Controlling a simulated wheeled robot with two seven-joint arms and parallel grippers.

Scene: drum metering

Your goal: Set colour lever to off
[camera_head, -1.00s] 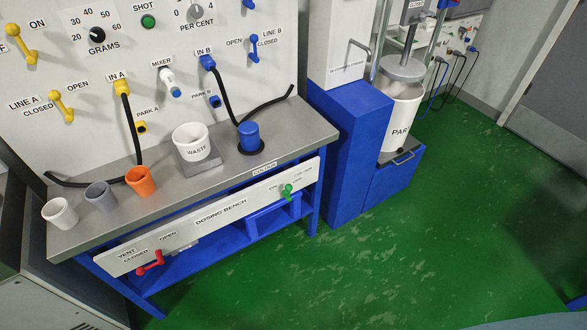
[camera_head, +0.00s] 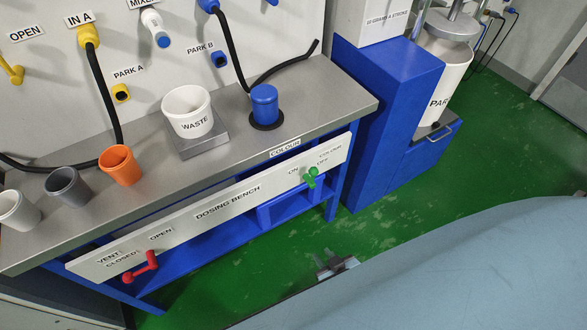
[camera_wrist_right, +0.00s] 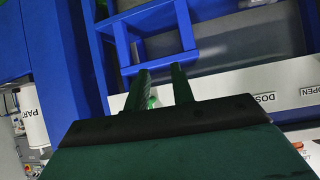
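The colour lever (camera_head: 311,178) is a small green handle on the right part of the white front panel of the dosing bench. ON is printed at its left and OFF at its right; its exact setting is too small to tell. My right gripper (camera_head: 335,264) shows below and right of the lever, over the green floor, apart from it and partly hidden by my arm. In the right wrist view its two fingers (camera_wrist_right: 161,84) stand apart, with a bit of bright green (camera_wrist_right: 152,102) in the gap beyond them, probably the lever. My left gripper is not in view.
A red vent lever (camera_head: 143,268) sits on the panel's left part. The bench top (camera_head: 215,165) carries a waste cup (camera_head: 187,108), a blue capped piece (camera_head: 264,102) and orange, grey and white cups. A blue cabinet (camera_head: 375,110) stands right of the bench. Floor in front is open.

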